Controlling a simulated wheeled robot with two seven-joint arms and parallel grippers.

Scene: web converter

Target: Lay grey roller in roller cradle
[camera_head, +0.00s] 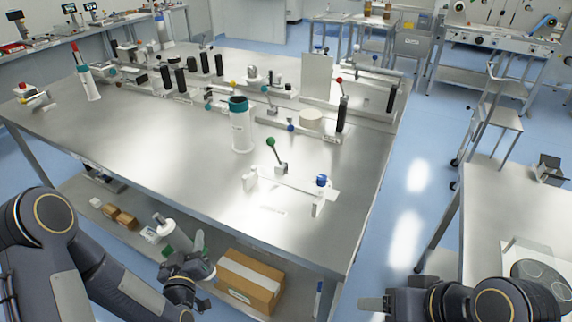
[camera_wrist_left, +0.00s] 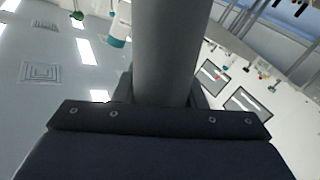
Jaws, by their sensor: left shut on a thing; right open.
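My left gripper (camera_head: 184,262) is shut on the grey roller (camera_head: 170,230), which slants through the jaws low at the left, in front of the table. In the left wrist view the roller (camera_wrist_left: 168,50) is a plain grey cylinder rising from between the jaws; its lower part is hidden. What looks like the roller cradle (camera_head: 290,186) is a pale bar with two upright ends near the table's front right, with no roller in it. The left gripper is in front of it, to its left. My right gripper (camera_head: 372,304) is open at the bottom, right of centre.
A green-knobbed lever (camera_head: 271,142) and a blue knob (camera_head: 321,180) stand at the cradle. A white cylinder with a teal top (camera_head: 240,125) stands behind it. The steel tabletop (camera_head: 150,140) is clear to the left. A cardboard box (camera_head: 248,280) sits on the lower shelf.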

